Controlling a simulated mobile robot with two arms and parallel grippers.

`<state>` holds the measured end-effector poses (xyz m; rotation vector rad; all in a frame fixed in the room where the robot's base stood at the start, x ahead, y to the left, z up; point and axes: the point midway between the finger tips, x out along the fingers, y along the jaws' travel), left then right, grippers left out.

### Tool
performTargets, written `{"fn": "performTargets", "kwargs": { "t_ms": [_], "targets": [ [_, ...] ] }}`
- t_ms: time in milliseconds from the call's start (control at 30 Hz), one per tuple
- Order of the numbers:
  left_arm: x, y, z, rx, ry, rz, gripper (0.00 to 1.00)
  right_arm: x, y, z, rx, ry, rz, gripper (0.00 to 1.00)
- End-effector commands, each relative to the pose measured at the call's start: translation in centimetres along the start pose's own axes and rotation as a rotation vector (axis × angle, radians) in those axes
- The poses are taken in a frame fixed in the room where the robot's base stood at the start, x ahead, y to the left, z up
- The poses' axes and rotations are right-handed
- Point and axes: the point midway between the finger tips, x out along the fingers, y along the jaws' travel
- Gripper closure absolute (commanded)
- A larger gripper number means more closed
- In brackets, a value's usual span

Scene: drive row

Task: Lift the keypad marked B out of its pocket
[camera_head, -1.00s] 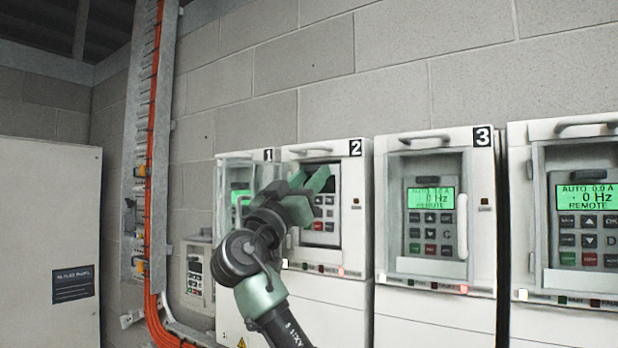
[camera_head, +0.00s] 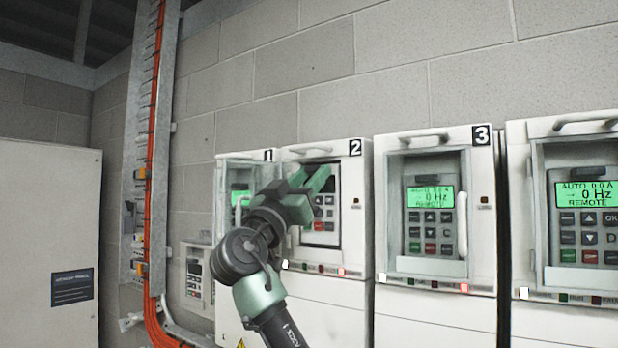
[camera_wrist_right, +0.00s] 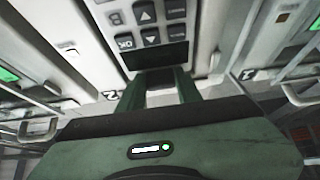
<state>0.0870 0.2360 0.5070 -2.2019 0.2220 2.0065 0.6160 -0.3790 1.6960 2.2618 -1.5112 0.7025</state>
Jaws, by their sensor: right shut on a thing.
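The keypad (camera_head: 325,226) sits at the pocket of the drive marked 2 (camera_head: 355,187); its lower keys, one of them red, show below my gripper. My right gripper (camera_head: 318,180) reaches in from the lower left, its green fingers at the keypad's upper part. In the right wrist view the fingers (camera_wrist_right: 161,84) are shut on the end of the keypad (camera_wrist_right: 150,58) beside its dark display.
Drive 1 (camera_head: 230,168) is close on the left, partly behind my arm. Drive 3 (camera_head: 385,165) and another drive (camera_head: 522,150) stand to the right, with lit green displays and protruding handles. Orange cables (camera_head: 151,190) run down the wall. A grey cabinet (camera_head: 40,210) stands far left.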

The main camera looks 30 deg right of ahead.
Motion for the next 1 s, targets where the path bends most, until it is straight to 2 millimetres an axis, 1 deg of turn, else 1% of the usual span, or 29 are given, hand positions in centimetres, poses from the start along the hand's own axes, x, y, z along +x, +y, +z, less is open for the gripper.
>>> {"fn": "performTargets", "kwargs": {
  "t_ms": [167,1000],
  "targets": [
    [0.5,0.0,0.1,0.000,0.000,0.000,0.64,-0.8,0.0,-0.3,0.002,-0.003,0.001,1.00],
    [2.8,0.1,0.3,0.001,0.000,0.001,0.64,-6.4,0.0,-4.3,0.003,0.001,-0.001,1.00]
  ]
}}
